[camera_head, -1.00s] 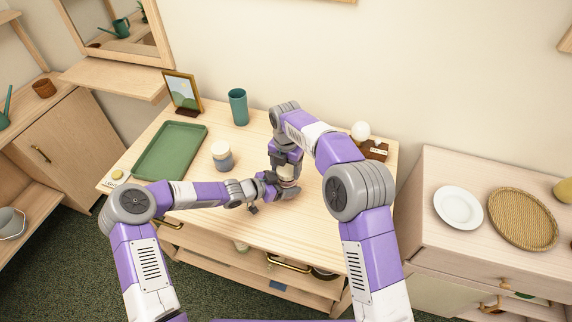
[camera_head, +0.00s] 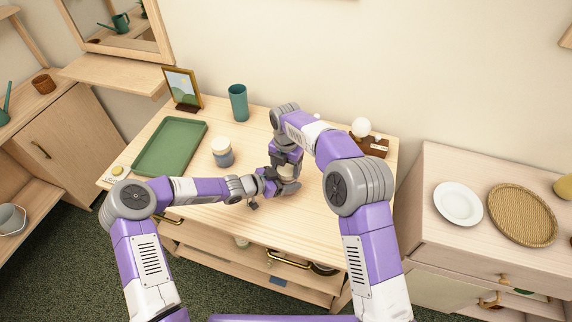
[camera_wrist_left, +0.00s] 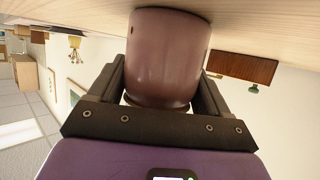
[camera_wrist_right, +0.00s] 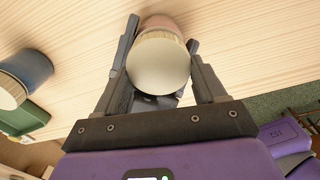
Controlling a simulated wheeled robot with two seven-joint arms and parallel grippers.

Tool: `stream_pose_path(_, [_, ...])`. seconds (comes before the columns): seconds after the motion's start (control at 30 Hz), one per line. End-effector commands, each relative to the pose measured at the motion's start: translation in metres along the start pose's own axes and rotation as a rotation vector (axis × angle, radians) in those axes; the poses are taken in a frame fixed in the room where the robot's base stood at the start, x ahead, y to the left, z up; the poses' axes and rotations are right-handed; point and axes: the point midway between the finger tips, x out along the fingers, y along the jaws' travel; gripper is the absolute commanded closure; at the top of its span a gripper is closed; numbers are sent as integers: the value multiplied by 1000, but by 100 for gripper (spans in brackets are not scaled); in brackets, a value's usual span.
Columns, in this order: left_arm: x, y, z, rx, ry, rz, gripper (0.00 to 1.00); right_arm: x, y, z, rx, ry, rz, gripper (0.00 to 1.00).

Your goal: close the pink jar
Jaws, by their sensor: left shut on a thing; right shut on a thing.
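The pink jar (camera_wrist_left: 165,60) stands on the tabletop between the fingers of my left gripper (camera_wrist_left: 163,68), which is shut on its body. Its pink side also shows in the right wrist view (camera_wrist_right: 158,22). A pale round lid (camera_wrist_right: 158,66) with a ribbed rim is over the jar's top, and my right gripper (camera_wrist_right: 161,36) is shut on it from above. Whether the lid is fully seated cannot be told. In the head view both grippers meet at the table's middle, the right (camera_head: 288,167) above the left (camera_head: 281,186), hiding most of the jar.
A blue jar with a pale lid (camera_head: 222,153) stands left of the grippers. A green tray (camera_head: 170,147), a teal cup (camera_head: 238,103) and a picture frame (camera_head: 182,88) are farther left and back. The table's front right is clear.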

Motion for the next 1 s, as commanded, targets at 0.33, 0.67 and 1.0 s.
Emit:
stream_pose_path(0.33, [0,0,0,0,0,0,77,0,0,0,-1,-1,0,58])
stream_pose_path(0.67, [0,0,0,0,0,0,77,5,0,0,-1,0,0,58])
stream_pose_path(1.0, [0,0,0,0,0,0,77,12,0,0,-1,-1,-1,58])
